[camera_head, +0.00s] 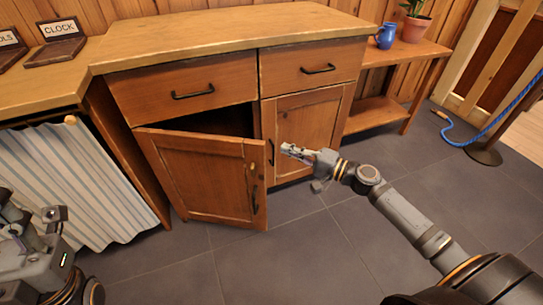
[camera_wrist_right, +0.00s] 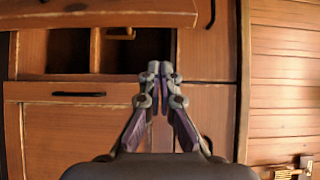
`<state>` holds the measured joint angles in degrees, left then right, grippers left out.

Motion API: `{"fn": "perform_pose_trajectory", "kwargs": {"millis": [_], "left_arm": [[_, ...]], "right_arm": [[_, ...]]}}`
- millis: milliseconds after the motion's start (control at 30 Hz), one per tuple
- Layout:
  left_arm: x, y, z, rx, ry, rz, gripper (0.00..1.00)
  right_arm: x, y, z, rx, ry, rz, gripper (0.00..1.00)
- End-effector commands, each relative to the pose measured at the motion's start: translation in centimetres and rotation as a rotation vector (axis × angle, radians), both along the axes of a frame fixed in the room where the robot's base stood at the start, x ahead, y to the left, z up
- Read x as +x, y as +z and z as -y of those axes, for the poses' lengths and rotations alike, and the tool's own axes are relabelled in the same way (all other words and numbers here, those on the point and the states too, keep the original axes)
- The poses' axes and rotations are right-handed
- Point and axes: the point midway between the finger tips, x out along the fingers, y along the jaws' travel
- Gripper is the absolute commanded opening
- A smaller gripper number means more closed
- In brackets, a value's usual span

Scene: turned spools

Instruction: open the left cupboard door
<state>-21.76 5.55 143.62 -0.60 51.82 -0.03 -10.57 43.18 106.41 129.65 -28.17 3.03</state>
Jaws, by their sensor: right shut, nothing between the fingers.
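The left cupboard door (camera_head: 205,180) stands partly open, swung out toward me, with a dark gap above its top edge. Its dark upright handle (camera_head: 255,200) is near its free edge. My right gripper (camera_head: 286,149) is shut and empty, in front of the right cupboard door (camera_head: 303,130), just right of the open door and apart from its handle. The shut fingers also show in the wrist view (camera_wrist_right: 160,72), before a dark opening (camera_wrist_right: 118,52) with an upright divider. My left gripper (camera_head: 54,214) is at the lower left, far from the door; its jaws are unclear.
Two closed drawers (camera_head: 185,88) sit above the doors. A striped curtain (camera_head: 75,185) hangs at left. A low shelf (camera_head: 375,112) with a blue jug (camera_head: 386,36) and potted plant (camera_head: 414,27) stands at right. The grey floor (camera_head: 300,245) in front is clear.

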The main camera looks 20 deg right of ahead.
Motion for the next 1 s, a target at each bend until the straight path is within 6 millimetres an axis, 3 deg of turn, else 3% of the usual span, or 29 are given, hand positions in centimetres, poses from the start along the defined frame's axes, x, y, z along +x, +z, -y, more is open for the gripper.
{"fn": "perform_pose_trajectory", "kwargs": {"millis": [33, 300, 400, 600, 1000], "left_arm": [[-1.0, -0.1, 0.1, 0.003, -0.002, 0.050, 0.40], [-0.8, -0.2, 0.1, 0.002, 0.001, 0.038, 0.40], [-0.7, -0.4, 0.1, 0.002, 0.001, 0.036, 0.40], [-0.8, -0.4, 0.1, 0.004, 0.002, 0.037, 0.40], [-0.7, -0.4, 0.1, 0.004, 0.002, 0.037, 0.40]], "right_arm": [[0.5, -0.1, -0.4, 0.003, -0.003, 0.004, 0.00], [4.4, 0.2, -3.7, 0.010, 0.000, 0.002, 0.00], [2.6, -0.2, -4.4, 0.000, 0.001, -0.005, 0.00], [1.0, -0.1, -5.4, 0.000, 0.000, -0.003, 0.00], [0.8, 0.0, -5.5, 0.000, -0.001, -0.001, 0.00]]}}
